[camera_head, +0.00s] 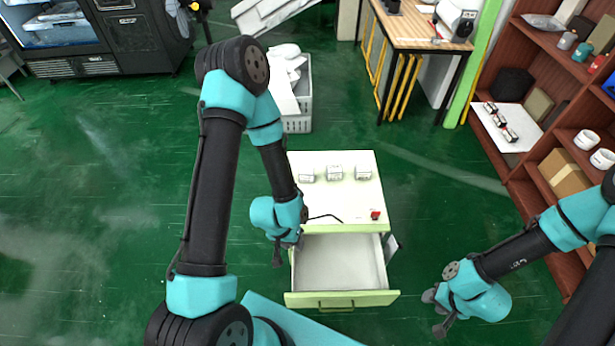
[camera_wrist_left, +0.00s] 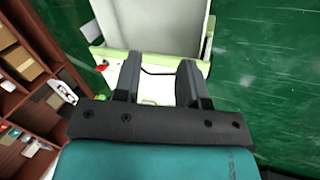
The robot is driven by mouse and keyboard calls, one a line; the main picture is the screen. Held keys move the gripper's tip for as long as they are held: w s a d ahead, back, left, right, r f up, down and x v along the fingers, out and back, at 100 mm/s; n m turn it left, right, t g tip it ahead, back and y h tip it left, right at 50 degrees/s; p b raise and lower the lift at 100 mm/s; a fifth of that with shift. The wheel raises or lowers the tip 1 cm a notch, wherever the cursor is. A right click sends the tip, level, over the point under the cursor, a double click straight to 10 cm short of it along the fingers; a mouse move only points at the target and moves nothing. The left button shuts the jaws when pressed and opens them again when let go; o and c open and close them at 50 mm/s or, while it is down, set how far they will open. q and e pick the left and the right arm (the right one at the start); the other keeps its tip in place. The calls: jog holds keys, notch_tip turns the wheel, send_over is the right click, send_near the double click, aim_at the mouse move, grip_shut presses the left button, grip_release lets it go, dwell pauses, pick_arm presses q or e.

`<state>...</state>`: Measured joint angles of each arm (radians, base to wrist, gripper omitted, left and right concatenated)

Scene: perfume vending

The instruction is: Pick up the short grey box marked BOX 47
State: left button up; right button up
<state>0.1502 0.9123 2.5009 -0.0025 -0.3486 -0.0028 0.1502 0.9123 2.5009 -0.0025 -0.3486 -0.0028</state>
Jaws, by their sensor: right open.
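Three small grey-white boxes stand in a row on the top of a pale cabinet (camera_head: 343,195) in the head view: a left box (camera_head: 306,175), a middle box (camera_head: 335,173) and a right box (camera_head: 363,173). Their print is too small to read, so I cannot tell which is BOX 47. My left gripper (camera_head: 279,255) is beside the left edge of the cabinet's open drawer, apart from the boxes. In the left wrist view its two fingers (camera_wrist_left: 158,75) are apart with nothing between them. My right gripper (camera_head: 436,311) is open and empty, right of the drawer and low over the floor.
The cabinet's open drawer (camera_head: 340,262) looks empty; it also shows in the left wrist view (camera_wrist_left: 150,25). A small red item (camera_head: 375,215) sits on the cabinet top's front right. A white crate (camera_head: 298,123) stands behind. Shelves (camera_head: 530,70) stand at right. Green floor is clear at left.

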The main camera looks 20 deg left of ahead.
dwell(0.3)
pick_arm(q)
jog(key=o, duration=1.2)
jog(key=shift+c, duration=0.2)
